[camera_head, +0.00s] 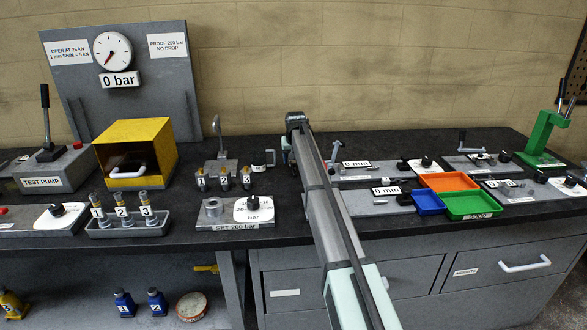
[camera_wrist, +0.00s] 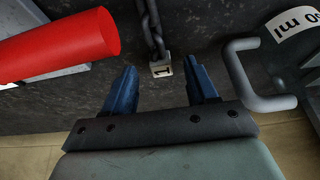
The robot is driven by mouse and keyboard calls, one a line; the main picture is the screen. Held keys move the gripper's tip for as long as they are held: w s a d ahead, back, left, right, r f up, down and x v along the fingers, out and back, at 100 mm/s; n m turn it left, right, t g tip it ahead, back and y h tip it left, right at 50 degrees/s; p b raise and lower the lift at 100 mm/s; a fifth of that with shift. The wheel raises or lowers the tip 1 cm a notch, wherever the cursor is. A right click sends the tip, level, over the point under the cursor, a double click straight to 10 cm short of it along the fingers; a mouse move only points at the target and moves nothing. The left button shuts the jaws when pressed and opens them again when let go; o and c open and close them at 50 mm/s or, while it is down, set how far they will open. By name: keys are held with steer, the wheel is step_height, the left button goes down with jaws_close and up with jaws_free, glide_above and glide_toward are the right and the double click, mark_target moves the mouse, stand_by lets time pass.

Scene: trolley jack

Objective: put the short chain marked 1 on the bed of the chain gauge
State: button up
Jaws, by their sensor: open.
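The short chain (camera_wrist: 152,28) with a pale tag marked 1 (camera_wrist: 161,69) lies on the dark bench top in the wrist view. It enters from the top edge, and its tagged end shows between my fingertips. My gripper (camera_wrist: 160,66) is open, with one blue finger on each side of the tag. No contact is visible. In the head view my arm hides the chain and my fingers. Two devices with 0 mm displays (camera_head: 356,164) (camera_head: 386,190) stand right of my arm; I cannot tell which is the chain gauge.
A grey handle of a vessel labelled in ml (camera_wrist: 262,75) is close right of my fingers in the wrist view. A red cylinder (camera_wrist: 60,45) is at left. Orange, blue and green trays (camera_head: 470,205) stand right of my arm in the head view.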

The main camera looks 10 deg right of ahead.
steer(key=shift+x, duration=0.85)
steer(key=shift+c, duration=0.3)
jaws_close()
